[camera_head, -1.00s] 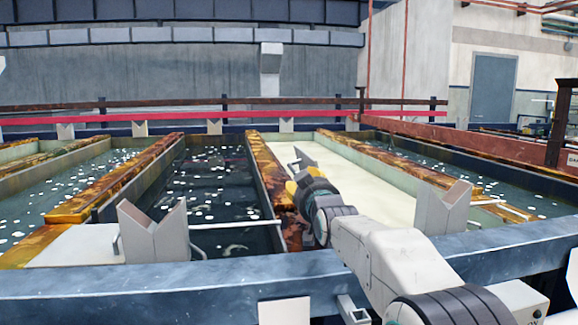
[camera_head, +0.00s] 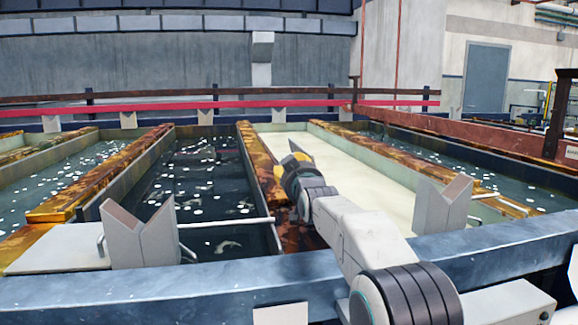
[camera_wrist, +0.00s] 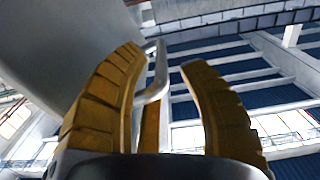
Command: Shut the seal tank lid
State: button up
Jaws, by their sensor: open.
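My gripper (camera_head: 297,163) is at the end of my outstretched arm, over the near left part of a tank with a flat cream surface (camera_head: 345,170). I cannot tell whether that surface is liquid or a cover. In the wrist view my gripper (camera_wrist: 163,60) is open, its two yellow fingers apart. A bent metal handle (camera_wrist: 157,80) shows between them, nearer the left finger. A smooth grey panel (camera_wrist: 75,40) fills the upper left beside the handle. It may be the lid; its full outline is hidden. I cannot tell whether the fingers touch the handle.
A blue-grey beam (camera_head: 200,275) crosses in front of the tanks. V-notched blocks stand at left (camera_head: 140,235) and right (camera_head: 440,205) on the near side. Rusty dividers (camera_head: 262,165) separate dark tanks (camera_head: 210,185). A red rail (camera_head: 180,107) runs behind.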

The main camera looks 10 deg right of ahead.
jog(key=shift+w+p, duration=0.4)
jog(key=shift+w, duration=0.95)
jog(key=shift+c, duration=0.2)
grip_shut()
